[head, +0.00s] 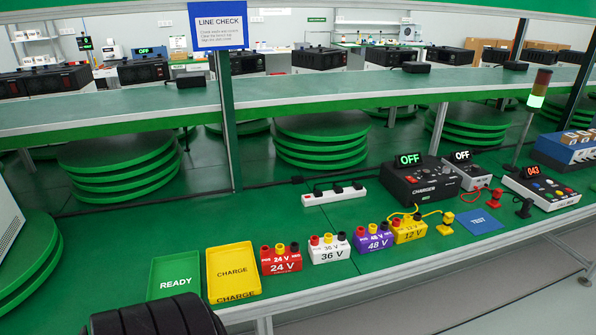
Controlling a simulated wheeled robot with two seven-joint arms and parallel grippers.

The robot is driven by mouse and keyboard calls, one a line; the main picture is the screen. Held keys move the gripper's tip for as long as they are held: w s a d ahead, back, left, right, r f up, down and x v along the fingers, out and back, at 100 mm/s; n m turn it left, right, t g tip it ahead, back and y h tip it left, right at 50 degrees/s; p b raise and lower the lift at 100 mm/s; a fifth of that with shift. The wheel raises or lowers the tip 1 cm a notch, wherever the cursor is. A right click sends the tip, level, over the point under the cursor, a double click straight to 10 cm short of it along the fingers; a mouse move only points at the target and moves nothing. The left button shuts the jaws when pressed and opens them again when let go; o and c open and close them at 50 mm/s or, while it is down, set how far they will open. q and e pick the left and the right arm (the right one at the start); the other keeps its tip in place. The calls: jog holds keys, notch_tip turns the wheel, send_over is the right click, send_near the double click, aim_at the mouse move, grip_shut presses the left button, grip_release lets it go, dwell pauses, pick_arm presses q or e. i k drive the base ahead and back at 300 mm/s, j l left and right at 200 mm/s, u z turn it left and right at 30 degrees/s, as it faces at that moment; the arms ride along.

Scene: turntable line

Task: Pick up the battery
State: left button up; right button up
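I cannot single out one plain battery. Several voltage-marked blocks with coloured round terminals stand in a row on the green bench: a red 24 V block (281,262), a white 36 V block (329,249), a purple 48 V block (373,239) and a yellow 12 V block (409,230). A yellow cable runs by the 12 V block. Left of the row lie a yellow CHARGE tray (233,258) and a green READY tray (174,266), both with nothing visible in them. Neither gripper shows. A dark ribbed shape at the bottom left edge is cut off.
Behind the row are a white power strip (334,194), a black charger (418,183) reading OFF and a smaller grey unit (467,173) reading OFF. A blue TEST mat (481,221), a meter box (541,188) and a lamp post (535,101) stand right. A shelf crosses above.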

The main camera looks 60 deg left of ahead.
aim_at(374, 237)
jog(key=u, duration=1.35)
